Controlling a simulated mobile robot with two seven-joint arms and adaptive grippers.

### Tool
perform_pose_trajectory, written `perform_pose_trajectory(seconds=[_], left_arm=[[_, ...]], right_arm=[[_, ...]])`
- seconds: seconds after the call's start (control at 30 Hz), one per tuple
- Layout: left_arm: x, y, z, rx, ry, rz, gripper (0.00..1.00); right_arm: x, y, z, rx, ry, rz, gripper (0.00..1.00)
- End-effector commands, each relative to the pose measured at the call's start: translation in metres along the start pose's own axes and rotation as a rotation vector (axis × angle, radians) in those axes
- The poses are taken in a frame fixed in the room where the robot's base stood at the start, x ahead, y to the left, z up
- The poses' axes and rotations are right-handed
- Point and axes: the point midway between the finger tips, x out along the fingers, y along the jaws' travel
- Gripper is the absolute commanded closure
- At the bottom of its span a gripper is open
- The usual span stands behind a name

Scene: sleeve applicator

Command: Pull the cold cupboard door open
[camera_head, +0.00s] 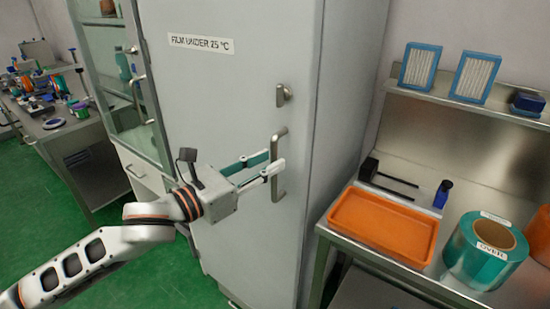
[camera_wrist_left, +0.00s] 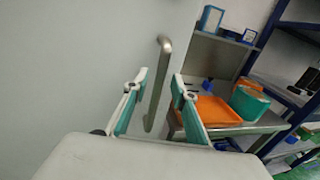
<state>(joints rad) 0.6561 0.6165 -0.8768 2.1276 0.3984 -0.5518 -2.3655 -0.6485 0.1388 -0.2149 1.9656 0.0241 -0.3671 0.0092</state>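The cold cupboard door (camera_head: 235,90) is a tall pale grey panel labelled "FILM UNDER 25 °C". It looks shut against the cabinet. Its upright metal bar handle (camera_head: 278,188) is near the right edge and also shows in the left wrist view (camera_wrist_left: 164,55). My left gripper (camera_head: 275,161) is open at the handle. In the left wrist view its two fingers (camera_wrist_left: 159,77) are apart, with the bar appearing between them. I cannot tell whether either finger touches it. My right gripper is not in view.
A round latch (camera_head: 284,95) sits above the handle. Right of the cupboard, a steel bench holds an orange tray (camera_head: 385,222) and a teal film roll (camera_head: 485,250). A glass-fronted cabinet (camera_head: 110,70) stands to the left. Green floor (camera_head: 150,285) in front looks clear.

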Motion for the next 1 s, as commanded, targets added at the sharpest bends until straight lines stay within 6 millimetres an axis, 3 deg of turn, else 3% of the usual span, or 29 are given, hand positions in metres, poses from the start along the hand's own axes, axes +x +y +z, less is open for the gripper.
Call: perform_pose_trajectory(seconds=[0.2,0.53,0.63,0.67,1.0], left_arm=[[0.021,0.0,0.001,-0.002,-0.001,0.0,0.74],[0.025,0.0,0.0,0.0,0.0,0.001,0.74],[0.025,0.0,0.0,-0.001,0.0,0.001,0.97],[0.025,0.0,0.0,-0.001,0.0,0.001,1.0],[0.02,-0.001,0.0,0.0,0.0,-0.007,1.0]], right_arm=[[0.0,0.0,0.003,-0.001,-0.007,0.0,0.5],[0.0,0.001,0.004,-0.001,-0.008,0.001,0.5],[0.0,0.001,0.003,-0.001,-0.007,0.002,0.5],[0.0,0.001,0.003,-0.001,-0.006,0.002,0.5],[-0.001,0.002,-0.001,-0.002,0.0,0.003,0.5]])
